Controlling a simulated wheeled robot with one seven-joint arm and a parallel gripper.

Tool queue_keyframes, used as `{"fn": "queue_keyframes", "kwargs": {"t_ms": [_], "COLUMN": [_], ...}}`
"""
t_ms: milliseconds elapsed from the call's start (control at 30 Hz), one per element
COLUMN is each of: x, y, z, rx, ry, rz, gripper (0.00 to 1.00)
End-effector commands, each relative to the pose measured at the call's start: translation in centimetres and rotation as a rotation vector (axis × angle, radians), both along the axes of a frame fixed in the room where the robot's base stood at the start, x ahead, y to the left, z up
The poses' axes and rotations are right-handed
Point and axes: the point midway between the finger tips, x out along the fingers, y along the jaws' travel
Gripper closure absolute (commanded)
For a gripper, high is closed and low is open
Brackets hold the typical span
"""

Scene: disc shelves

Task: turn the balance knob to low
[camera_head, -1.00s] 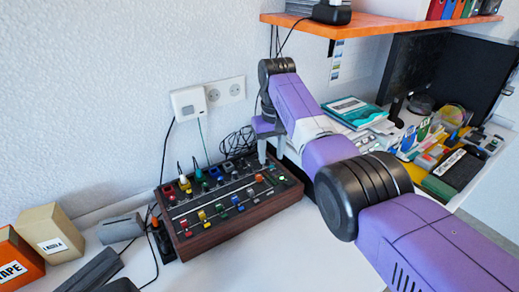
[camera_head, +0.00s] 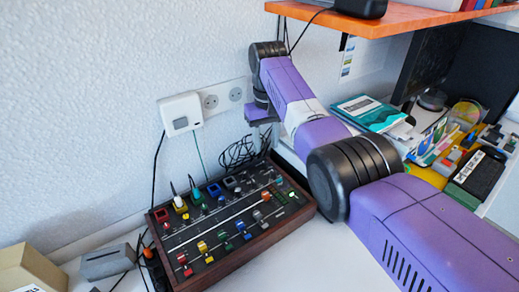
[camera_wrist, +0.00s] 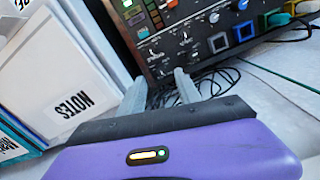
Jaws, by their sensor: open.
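A black mixer panel with a wooden case (camera_head: 190,272) stands on the white desk, with coloured faders, buttons and knobs on its top. My gripper (camera_head: 265,134) is at the panel's far right end, partly hidden in the head view by my own arm. In the wrist view my gripper (camera_wrist: 162,88) is open and empty, its two grey fingers apart and pointing at the panel's edge. Small dark knobs with pointers (camera_wrist: 184,38) show on the panel (camera_wrist: 172,60) beyond the fingertips. I cannot read the labels, so I cannot tell which is the balance knob.
Loose black cables (camera_head: 238,150) lie behind the panel. A white plug adapter (camera_head: 181,112) is on the wall. A white "NOTES" binder (camera_wrist: 62,88) stands close left of my gripper in the wrist view. An orange shelf (camera_head: 350,20) hangs above.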

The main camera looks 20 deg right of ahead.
Motion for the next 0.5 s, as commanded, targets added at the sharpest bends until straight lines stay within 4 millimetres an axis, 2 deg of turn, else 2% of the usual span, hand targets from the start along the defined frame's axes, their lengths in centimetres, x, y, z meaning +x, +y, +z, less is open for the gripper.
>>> {"fn": "queue_keyframes", "kwargs": {"t_ms": [167, 500], "x": [0.0, -0.1], "y": [0.0, 0.0], "z": [-0.8, -5.8], "rx": [0.0, 0.0], "ry": [0.002, 0.003], "rz": [0.0, 0.0], "gripper": [0.6, 0.6]}}
